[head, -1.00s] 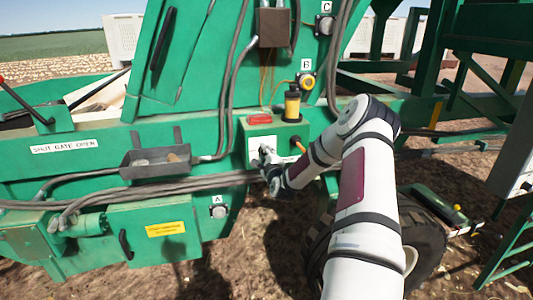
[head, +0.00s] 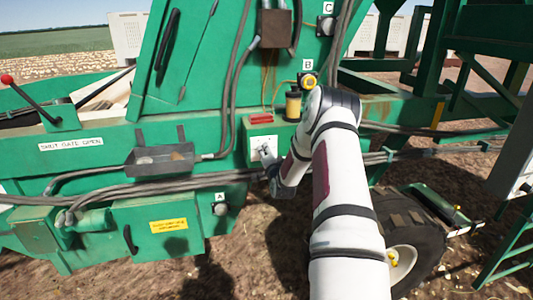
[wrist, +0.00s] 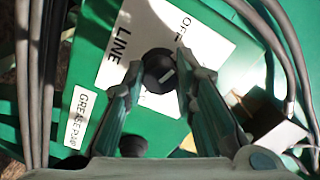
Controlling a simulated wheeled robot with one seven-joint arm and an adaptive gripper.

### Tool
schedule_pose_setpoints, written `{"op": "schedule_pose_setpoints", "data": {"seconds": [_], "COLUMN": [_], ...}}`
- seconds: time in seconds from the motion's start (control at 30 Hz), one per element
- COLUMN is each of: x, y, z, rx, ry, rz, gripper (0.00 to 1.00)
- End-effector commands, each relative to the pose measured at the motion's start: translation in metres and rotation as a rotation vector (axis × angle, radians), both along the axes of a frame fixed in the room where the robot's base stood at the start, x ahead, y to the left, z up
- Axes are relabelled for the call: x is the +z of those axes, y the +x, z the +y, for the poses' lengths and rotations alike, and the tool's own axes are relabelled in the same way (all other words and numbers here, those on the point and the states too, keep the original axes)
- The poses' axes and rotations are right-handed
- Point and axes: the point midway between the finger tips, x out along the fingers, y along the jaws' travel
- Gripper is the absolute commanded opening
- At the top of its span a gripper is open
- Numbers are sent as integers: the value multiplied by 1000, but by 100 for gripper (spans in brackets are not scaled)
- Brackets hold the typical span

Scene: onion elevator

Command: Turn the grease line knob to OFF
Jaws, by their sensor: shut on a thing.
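The grease line knob (wrist: 153,57) is round and black with a short pale mark on its face. It sits on a white label plate (wrist: 205,45) lettered "LINE" and "OFF". In the wrist view, my gripper (wrist: 159,68) has one finger on each side of the knob and is shut on it. The pale mark lies at a slant between the fingertips.
A yellow-and-black canister (head: 293,104) and a red piece (head: 261,118) sit atop the box. A grey tray (head: 160,160) and thick hoses (head: 150,188) are to the left. Hoses (wrist: 283,55) also flank the plate in the wrist view. A wheel (head: 415,235) stands at lower right.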

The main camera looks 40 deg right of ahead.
Motion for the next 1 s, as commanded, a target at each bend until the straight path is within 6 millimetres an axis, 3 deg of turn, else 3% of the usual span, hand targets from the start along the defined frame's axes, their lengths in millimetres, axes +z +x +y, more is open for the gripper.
{"op": "schedule_pose_setpoints", "data": {"seconds": [0.43, 1.0], "x": [-2, -2], "y": [0, 0], "z": [1, 0], "rx": [2, 1], "ry": [-224, -269], "rz": [141, 170], "gripper": [0, 0]}}
